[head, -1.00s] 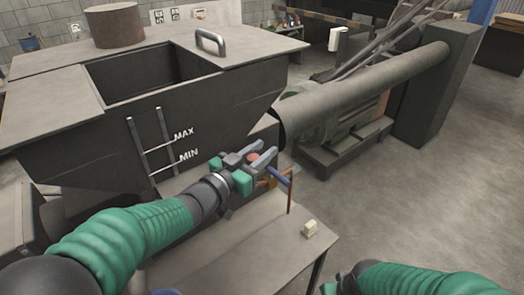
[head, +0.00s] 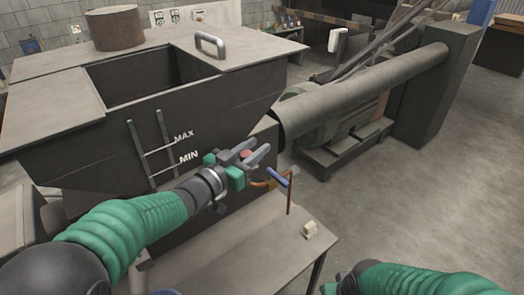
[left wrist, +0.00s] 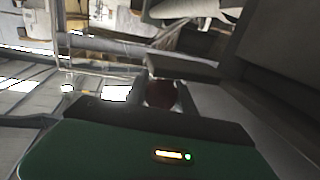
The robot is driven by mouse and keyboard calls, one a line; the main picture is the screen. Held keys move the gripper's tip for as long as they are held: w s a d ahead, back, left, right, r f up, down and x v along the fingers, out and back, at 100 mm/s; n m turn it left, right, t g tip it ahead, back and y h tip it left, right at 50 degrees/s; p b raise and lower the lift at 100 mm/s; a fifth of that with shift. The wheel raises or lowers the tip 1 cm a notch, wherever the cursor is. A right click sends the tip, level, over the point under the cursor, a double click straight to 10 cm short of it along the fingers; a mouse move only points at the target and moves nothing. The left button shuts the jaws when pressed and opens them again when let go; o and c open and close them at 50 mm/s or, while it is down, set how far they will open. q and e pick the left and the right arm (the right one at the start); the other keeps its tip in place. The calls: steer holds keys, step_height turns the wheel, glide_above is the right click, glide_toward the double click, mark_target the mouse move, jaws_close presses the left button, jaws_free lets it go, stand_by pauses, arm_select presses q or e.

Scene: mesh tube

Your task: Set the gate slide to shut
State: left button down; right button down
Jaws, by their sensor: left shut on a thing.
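My left gripper (head: 257,152) is at the hopper's lower right corner, by the inlet of the long grey tube. It is shut on a red knob (head: 246,154), which shows between its fingers. In the left wrist view the knob (left wrist: 160,93) is a dark red round shape between the fingers. The fingers hide most of what the knob is fixed to, so I cannot make out the gate slide's plate or its position. My right gripper (head: 330,288) is only partly in view at the bottom edge, and its fingers cannot be made out.
A blue-handled lever (head: 278,177) on a copper-coloured pipe is just below and right of my left gripper. The hopper (head: 95,145) has MAX and MIN marks. A small pale block (head: 310,229) lies on the table (head: 225,250). Open floor is at the right.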

arm_select(q)
steer(key=c, duration=1.3)
jaws_free()
steer(key=shift+w+a, duration=0.1)
steer(key=shift+a, duration=0.15)
steer(key=shift+o, duration=1.2)
steer(key=shift+a, duration=0.25)
arm_select(e)
steer(key=shift+a, duration=0.4)
arm_select(q)
steer(key=b+v, duration=0.4)
steer(key=v, duration=1.3)
arm_select(e)
steer(key=x, duration=0.3)
steer(key=shift+s+f, duration=0.4)
steer(key=shift+f, duration=0.05)
arm_select(q)
steer(key=shift+w, duration=0.1)
arm_select(e)
steer(key=shift+d, duration=0.25)
